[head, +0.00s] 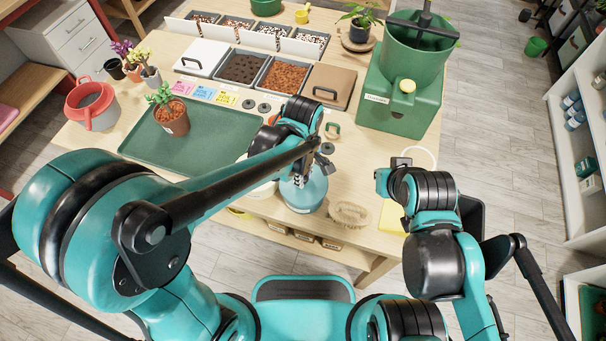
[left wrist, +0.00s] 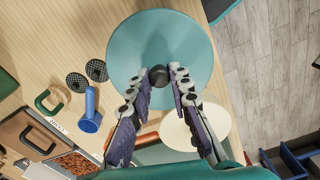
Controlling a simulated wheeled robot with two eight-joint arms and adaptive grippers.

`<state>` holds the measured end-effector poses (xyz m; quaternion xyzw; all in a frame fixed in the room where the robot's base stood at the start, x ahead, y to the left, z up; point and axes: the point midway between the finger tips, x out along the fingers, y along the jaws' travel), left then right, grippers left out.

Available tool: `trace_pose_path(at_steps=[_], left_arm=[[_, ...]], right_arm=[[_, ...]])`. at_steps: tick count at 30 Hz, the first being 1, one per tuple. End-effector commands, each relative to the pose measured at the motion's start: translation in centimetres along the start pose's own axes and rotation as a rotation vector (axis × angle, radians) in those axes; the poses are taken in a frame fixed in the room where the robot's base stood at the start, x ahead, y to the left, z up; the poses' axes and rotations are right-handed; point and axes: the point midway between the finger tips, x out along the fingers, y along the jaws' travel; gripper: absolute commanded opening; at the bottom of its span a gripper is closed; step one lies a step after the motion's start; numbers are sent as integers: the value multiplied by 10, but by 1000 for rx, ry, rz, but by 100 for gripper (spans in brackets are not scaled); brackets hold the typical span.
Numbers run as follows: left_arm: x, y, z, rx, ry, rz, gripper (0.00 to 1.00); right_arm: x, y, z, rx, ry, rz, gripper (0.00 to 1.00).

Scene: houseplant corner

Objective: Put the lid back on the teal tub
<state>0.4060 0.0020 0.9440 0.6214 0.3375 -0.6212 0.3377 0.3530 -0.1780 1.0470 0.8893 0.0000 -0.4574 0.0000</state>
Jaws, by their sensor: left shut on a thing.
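The teal lid (left wrist: 140,48) is a wide round disc with a black knob (left wrist: 158,76) in the left wrist view. My left gripper (left wrist: 163,84) is shut on the knob, one finger on each side. In the head view my left gripper (head: 318,166) is low over the table's near side, with a teal round shape (head: 309,190) under it. The tub is at most barely visible there; I cannot tell its body from the lid, or whether the lid touches it. My right gripper (head: 397,164) is over the table's right part; its fingers do not show clearly.
A green tray (head: 215,128) with a potted plant (head: 171,117) lies left. A white round thing (left wrist: 195,126) is beside the lid. A brush (head: 349,213) lies right of the teal shape. A green bin (head: 398,105) stands back right. Small dark discs (left wrist: 76,82) lie nearby.

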Motion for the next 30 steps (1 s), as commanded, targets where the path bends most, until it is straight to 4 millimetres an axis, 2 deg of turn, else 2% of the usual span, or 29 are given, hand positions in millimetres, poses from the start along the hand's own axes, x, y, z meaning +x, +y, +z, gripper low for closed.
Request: trace_pose_path(at_steps=[27, 28, 30], left_arm=[[2, 0, 0, 0, 0, 0, 0], [2, 0, 0, 0, 0, 0, 25], [2, 0, 0, 0, 0, 0, 43]], right_arm=[[2, 0, 2, 0, 0, 0, 0], [2, 0, 2, 0, 0, 0, 0], [2, 0, 2, 0, 0, 0, 0]])
